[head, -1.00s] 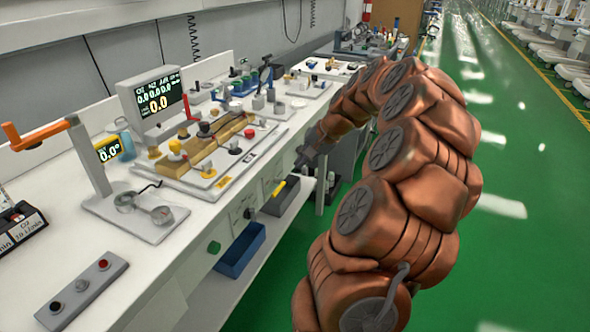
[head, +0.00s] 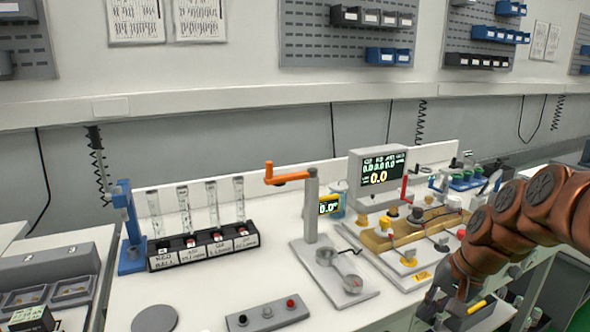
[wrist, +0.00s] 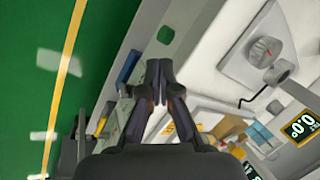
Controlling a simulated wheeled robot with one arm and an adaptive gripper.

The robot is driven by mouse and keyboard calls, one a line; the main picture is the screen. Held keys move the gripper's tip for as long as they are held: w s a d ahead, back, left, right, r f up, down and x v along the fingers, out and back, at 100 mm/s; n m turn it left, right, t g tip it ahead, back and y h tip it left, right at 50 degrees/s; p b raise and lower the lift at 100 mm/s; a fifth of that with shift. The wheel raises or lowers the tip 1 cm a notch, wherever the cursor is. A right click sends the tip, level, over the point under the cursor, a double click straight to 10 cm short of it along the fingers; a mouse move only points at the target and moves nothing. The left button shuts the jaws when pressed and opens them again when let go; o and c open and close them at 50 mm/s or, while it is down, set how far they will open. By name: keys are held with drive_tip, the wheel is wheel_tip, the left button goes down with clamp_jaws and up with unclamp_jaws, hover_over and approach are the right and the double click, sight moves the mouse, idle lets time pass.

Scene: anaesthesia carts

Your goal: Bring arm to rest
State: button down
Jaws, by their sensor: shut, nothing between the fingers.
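My copper-coloured arm (head: 507,225) enters from the right in the head view and bends down along the bench front. My gripper (wrist: 159,78) is shut and empty in the wrist view, its dark fingers meeting at the tips. Beyond the tips are the bench's white front and the green floor (wrist: 95,30). In the head view only a dark part of the gripper shows low at the bench's front edge, and its fingertips are hard to make out. It appears to hang in front of the bench, holding nothing.
The bench carries a monitor (head: 379,174), an orange-handled stand (head: 312,215), a brass fixture board (head: 405,240), a black rack with glass tubes (head: 203,248) and a button box (head: 267,314). Pegboards with bins (head: 348,35) hang behind. Open green floor lies beside the bench.

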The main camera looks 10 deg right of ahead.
drive_tip(key=s+a+f+n+g, duration=0.3)
drive_tip(key=s+a+n, duration=0.1)
drive_tip(key=s+a, duration=0.6)
drive_tip(key=s+a+f+n+g+h, duration=0.1)
drive_tip(key=s+a+f+n+h, duration=0.1)
drive_tip(key=s, duration=0.5)
drive_tip(key=s+a+f+n+g+h, duration=0.1)
drive_tip(key=s+a+n+g, duration=0.1)
drive_tip(key=s, duration=0.5)
wheel_tip(320, 180, up, 17)
drive_tip(key=w+t+p, duration=0.1)
drive_tip(key=p, duration=1.4)
drive_tip(key=shift+f+m+t+p, duration=0.15)
drive_tip(key=shift+m+t+p, duration=0.15)
drive_tip(key=shift+p, duration=0.05)
